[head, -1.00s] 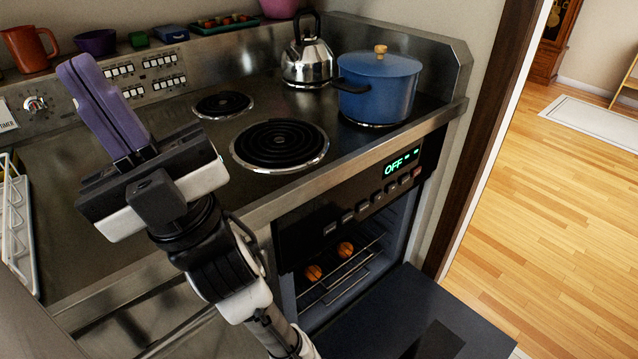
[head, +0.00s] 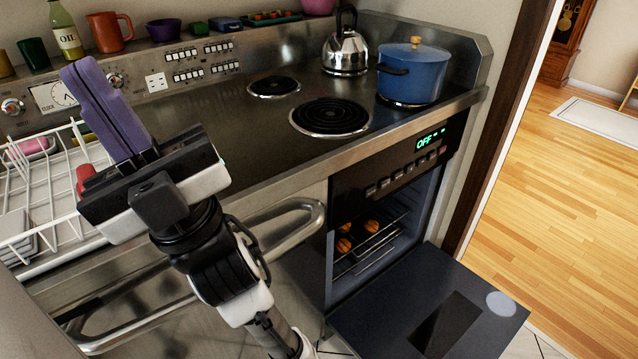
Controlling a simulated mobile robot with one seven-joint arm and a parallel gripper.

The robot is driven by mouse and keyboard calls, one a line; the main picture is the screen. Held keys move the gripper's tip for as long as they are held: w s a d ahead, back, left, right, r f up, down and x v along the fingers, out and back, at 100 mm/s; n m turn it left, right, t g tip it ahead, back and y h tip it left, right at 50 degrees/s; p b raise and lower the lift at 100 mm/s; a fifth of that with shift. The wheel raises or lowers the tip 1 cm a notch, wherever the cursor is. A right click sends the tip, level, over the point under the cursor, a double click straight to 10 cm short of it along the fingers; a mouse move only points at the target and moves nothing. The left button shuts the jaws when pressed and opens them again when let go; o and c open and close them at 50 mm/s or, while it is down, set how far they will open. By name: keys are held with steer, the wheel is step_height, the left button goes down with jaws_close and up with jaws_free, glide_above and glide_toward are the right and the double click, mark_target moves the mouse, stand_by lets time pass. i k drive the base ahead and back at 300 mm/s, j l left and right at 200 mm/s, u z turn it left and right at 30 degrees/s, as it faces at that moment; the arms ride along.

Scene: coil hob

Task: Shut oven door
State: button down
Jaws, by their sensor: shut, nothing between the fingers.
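The oven door (head: 395,292) hangs open at the lower right, folded down to about level, with a dark window panel in its middle. The oven cavity (head: 372,240) behind it shows a wire rack with several orange-brown round items on it. The control panel above reads OFF. My gripper (head: 85,85) is at the left, raised, with its purple fingers shut and nothing between them. It is well apart from the door, up and to the left of it. The door's far-side handle is hidden.
A blue pot (head: 412,75) and a kettle (head: 346,52) stand on the hob (head: 240,125). A metal bar handle (head: 285,215) sticks out left of the oven. A white dish rack (head: 50,185) is at the left. Wooden floor (head: 560,200) lies clear at the right.

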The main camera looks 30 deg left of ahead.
mark_target(413, 301)
steer(key=k+u, duration=0.1)
steer(key=u, duration=1.05)
steer(key=l+u, duration=0.65)
steer(key=k+l, duration=0.1)
steer(key=l, duration=0.95)
steer(key=k+l, duration=0.15)
steer(key=l, duration=0.35)
steer(key=k+l, duration=0.1)
steer(key=l, duration=0.95)
steer(key=k, duration=0.1)
